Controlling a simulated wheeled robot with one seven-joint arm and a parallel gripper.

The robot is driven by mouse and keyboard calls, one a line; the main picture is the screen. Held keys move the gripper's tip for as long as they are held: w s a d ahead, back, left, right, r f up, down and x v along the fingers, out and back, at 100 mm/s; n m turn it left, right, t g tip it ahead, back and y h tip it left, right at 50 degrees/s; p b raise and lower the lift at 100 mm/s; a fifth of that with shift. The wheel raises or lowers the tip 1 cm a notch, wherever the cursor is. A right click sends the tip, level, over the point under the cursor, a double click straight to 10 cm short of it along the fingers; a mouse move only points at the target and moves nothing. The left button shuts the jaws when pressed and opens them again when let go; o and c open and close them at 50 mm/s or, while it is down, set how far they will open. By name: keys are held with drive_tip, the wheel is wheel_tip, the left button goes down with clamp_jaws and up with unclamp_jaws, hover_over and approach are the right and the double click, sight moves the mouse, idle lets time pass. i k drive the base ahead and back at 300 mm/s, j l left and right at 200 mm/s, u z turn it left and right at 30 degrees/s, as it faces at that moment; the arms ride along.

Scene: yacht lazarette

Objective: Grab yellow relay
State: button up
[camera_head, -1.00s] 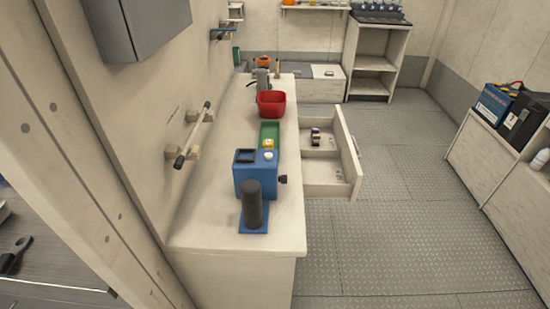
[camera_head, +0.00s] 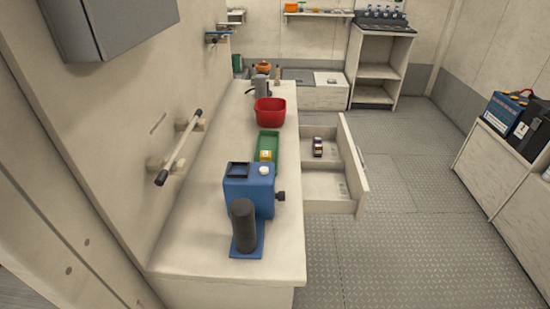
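A small yellow block with a pale top (camera_head: 265,156), which looks like the yellow relay, sits at the near end of a green tray (camera_head: 269,138) on the counter. A blue box-shaped device (camera_head: 249,190) stands just in front of it and may hide its lower part. My gripper is not in view.
A red bin (camera_head: 270,112) stands behind the green tray. A dark cylinder (camera_head: 243,222) stands on a blue base at the near side. An open drawer (camera_head: 325,185) with a small dark item (camera_head: 318,147) juts out right of the counter.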

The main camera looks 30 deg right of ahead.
sight(266, 156)
drive_tip(key=i+l, duration=0.1)
drive_tip(key=l, duration=0.4)
drive_tip(key=i+l+u, duration=0.1)
drive_tip(key=l, duration=0.35)
drive_tip(key=l+u, duration=0.2)
drive_tip(key=l, duration=0.25)
drive_tip(key=k+l+u, duration=0.15)
drive_tip(key=l, duration=0.25)
drive_tip(key=k+l+u, duration=0.15)
drive_tip(key=u, duration=0.15)
drive_tip(key=l, duration=0.1)
